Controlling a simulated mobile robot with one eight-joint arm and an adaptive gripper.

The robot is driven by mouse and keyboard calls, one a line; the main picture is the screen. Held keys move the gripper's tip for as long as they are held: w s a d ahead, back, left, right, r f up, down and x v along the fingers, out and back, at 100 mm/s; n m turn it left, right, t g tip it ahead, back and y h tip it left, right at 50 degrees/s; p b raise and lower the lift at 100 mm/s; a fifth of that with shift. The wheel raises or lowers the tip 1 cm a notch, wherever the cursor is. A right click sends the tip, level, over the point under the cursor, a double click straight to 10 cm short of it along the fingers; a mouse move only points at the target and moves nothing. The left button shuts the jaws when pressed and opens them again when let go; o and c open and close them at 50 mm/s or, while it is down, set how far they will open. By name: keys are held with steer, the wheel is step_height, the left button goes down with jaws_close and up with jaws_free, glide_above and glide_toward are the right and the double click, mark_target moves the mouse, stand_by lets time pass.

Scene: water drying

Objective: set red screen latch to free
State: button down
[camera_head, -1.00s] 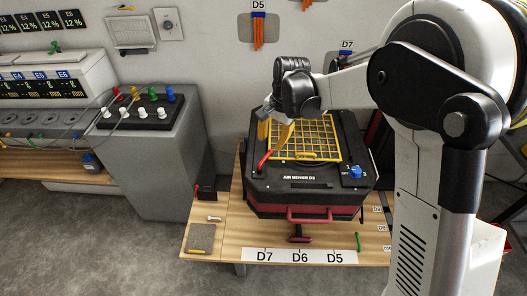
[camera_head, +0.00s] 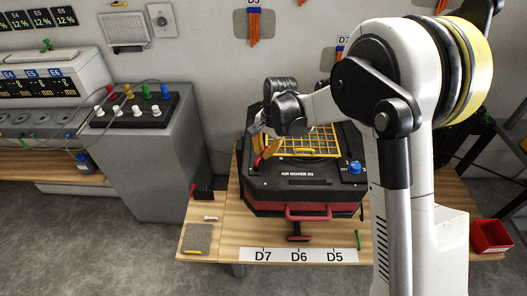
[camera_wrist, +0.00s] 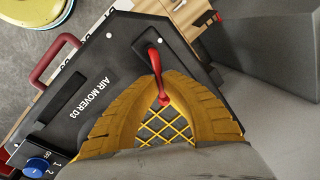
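The red screen latch (camera_wrist: 154,60) lies at the edge of the yellow grid screen (camera_wrist: 168,127) on the black air mover D3 (camera_wrist: 110,65). In the wrist view my gripper (camera_wrist: 158,72) has its yellow fingers on either side of the latch, with the tips drawn in close against it. The latch's round pivot end shows between the fingers. In the head view the latch is small and partly hidden by my gripper (camera_head: 263,148), which is low at the left side of the screen (camera_head: 318,141).
A blue knob (camera_head: 355,167) is on the air mover's right front. A red handle (camera_head: 309,212) projects at its front. The wooden table (camera_head: 228,222) holds a grey pad (camera_head: 198,237). A grey cabinet (camera_head: 165,170) stands left, and a red bin (camera_head: 490,236) lies right.

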stand_by(0.6)
steer(key=n, duration=0.2)
steer(key=a+n, duration=0.1)
steer(key=shift+w+a+n+g, duration=0.1)
steer(key=shift+w+n+g, duration=0.1)
steer(key=shift+n+g, duration=0.2)
steer(key=n, duration=0.1)
steer(key=a+n, duration=0.1)
steer(key=shift+w+n, duration=0.1)
steer(key=shift+n, duration=0.2)
steer(key=n, duration=0.1)
steer(key=a+n+g, duration=0.1)
steer(key=n, duration=0.3)
steer(key=shift+s+a+p, duration=0.2)
steer(key=shift+a+p, duration=0.15)
steer(key=shift+p, duration=0.05)
steer(key=shift+n, duration=0.4)
steer(key=c, duration=1.5)
jaws_free()
steer(key=shift+a+f, duration=0.1)
steer(key=shift+o, duration=0.2)
